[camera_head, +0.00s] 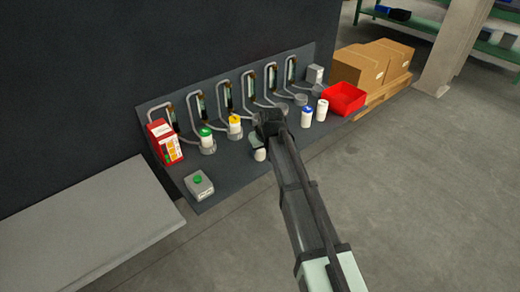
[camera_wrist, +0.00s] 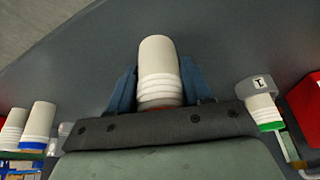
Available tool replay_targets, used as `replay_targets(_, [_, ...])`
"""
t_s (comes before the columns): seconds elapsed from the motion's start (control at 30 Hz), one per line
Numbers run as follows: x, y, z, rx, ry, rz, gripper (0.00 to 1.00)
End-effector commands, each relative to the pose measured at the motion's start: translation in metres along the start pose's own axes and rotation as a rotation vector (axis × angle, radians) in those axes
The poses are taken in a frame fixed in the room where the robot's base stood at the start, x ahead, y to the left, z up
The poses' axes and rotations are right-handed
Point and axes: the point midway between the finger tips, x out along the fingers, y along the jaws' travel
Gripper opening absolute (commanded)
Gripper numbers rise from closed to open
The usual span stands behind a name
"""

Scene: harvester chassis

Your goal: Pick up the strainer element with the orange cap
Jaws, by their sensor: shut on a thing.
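A white ribbed strainer element (camera_wrist: 158,72) stands out from between the two blue fingers of my gripper (camera_wrist: 158,82) in the wrist view. A sliver of its orange cap shows at its base, against the gripper's dark edge; the rest of the cap is hidden. The fingers are shut on it, one on each side. In the head view my gripper (camera_head: 267,138) is over the front part of the dark shelf, and the element's white end (camera_head: 260,155) shows below it. Whether the element touches the shelf I cannot tell.
Green-capped (camera_head: 207,138) and yellow-capped (camera_head: 234,125) elements stand to the left. A blue-capped element (camera_head: 306,117) and another white one (camera_head: 321,110) stand to the right, near a red bin (camera_head: 344,98). A red-white box (camera_head: 164,142) and grey button box (camera_head: 199,185) are at the left.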

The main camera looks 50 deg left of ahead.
Motion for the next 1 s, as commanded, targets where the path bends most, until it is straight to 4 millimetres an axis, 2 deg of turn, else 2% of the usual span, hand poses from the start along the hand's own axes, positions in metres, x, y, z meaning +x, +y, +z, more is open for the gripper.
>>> replay_targets(0.23, [-0.001,0.0,-0.001,0.0,0.001,0.0,0.16])
replay_targets(0.37, [-0.01,0.0,-0.005,0.0,0.002,0.0,0.16])
replay_targets(0.8, [-0.073,0.0,-0.031,0.0,0.001,0.001,0.16])
replay_targets(1.0, [-0.088,0.008,-0.036,0.008,-0.001,0.003,0.16])
